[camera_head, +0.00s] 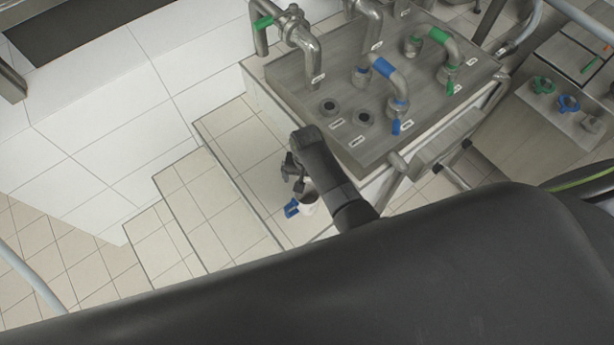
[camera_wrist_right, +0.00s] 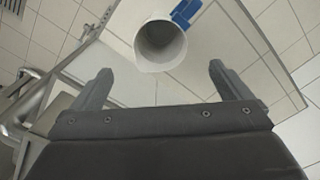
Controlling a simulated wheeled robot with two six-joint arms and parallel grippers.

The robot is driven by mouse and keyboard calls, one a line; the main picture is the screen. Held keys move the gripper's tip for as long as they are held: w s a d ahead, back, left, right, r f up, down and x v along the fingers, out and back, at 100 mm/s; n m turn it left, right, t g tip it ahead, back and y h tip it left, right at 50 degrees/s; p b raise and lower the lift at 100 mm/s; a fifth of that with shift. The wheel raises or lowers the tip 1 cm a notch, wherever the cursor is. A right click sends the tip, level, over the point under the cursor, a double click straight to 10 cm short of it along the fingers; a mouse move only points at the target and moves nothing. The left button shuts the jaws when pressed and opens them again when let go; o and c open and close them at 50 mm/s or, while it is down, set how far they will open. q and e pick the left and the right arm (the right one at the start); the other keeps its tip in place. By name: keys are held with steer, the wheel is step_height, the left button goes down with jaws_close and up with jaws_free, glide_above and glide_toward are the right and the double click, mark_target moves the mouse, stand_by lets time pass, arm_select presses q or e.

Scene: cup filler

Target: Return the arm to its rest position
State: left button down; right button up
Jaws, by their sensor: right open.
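My right arm (camera_head: 335,185) reaches from the lower right over the tiled ledge beside the metal counter. My right gripper (camera_head: 297,178) points down there, near a white cup with a blue handle (camera_head: 307,203). In the right wrist view the gripper (camera_wrist_right: 160,90) is open, with its two fingers apart and nothing between them. The white cup (camera_wrist_right: 161,46) stands upright just beyond the fingertips and looks empty. Its blue handle (camera_wrist_right: 185,12) is at its upper right. The arm partly hides the cup in the head view. My left gripper is not in view.
The metal counter (camera_head: 350,90) carries pipes, blue-handled (camera_head: 382,68) and green-handled (camera_head: 438,35) taps, and round holes. Metal rails run along its front right edge. Tiled steps (camera_head: 200,205) descend to the left. A side panel with coloured knobs (camera_head: 568,103) is at the right.

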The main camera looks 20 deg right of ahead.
stand_by(0.4)
steer(key=s+d+r+n+t, duration=0.15)
steer(key=s+d+r, duration=0.35)
steer(key=s+d, duration=0.65)
steer(key=s+d+r+n+t+h, duration=0.1)
steer(key=s+d+r, duration=0.2)
steer(key=s+r, duration=0.3)
steer(key=s+d+r+n+t+h, duration=0.1)
steer(key=s+d+r+n, duration=0.15)
steer(key=s+r, duration=0.4)
step_height(320, 180, down, 27)
steer(key=d+g+b, duration=0.1)
steer(key=d+b, duration=0.1)
steer(key=b, duration=0.1)
steer(key=s+a+f+b, duration=0.1)
steer(key=s+f, duration=0.6)
steer(key=f, duration=0.2)
steer(key=s+f+g+y+b, duration=0.1)
steer(key=s+f, duration=0.6)
steer(key=f, duration=0.3)
steer(key=shift+a+m+b, duration=0.3)
steer(key=shift+a+b, duration=0.1)
steer(key=shift+s, duration=0.1)
